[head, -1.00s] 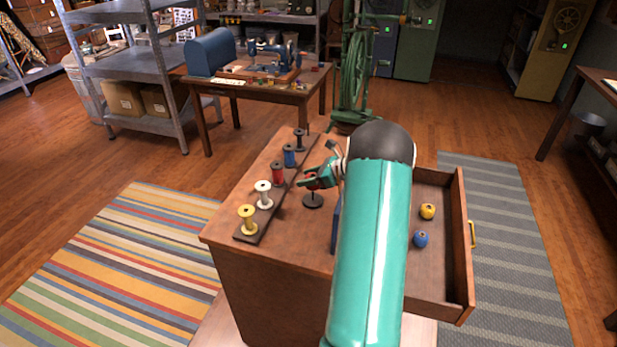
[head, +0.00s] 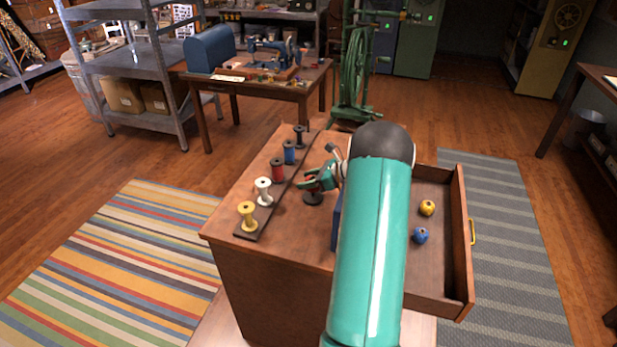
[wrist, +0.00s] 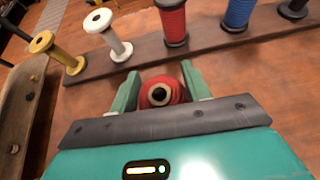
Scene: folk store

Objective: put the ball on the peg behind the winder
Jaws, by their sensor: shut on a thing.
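My gripper (head: 316,182) is shut on a red ball (wrist: 160,94), which shows between its two green fingers in the wrist view. The ball has a pale ring around a dark hole facing the camera. In the head view my gripper is just above a small dark round stand (head: 313,199) on the cabinet top; I cannot tell whether the ball touches it. A dark rail (head: 250,236) left of my gripper bears yellow, white, red (head: 278,170), blue and black spools. I cannot identify the winder for certain; my arm hides part of the top.
An open drawer (head: 465,250) on the right holds a yellow ball (head: 428,208) and a blue ball (head: 420,235). A blue thing (head: 336,222) is partly hidden by my arm. A table (head: 250,90) with a sewing machine and a green spinning wheel (head: 356,70) stand farther back.

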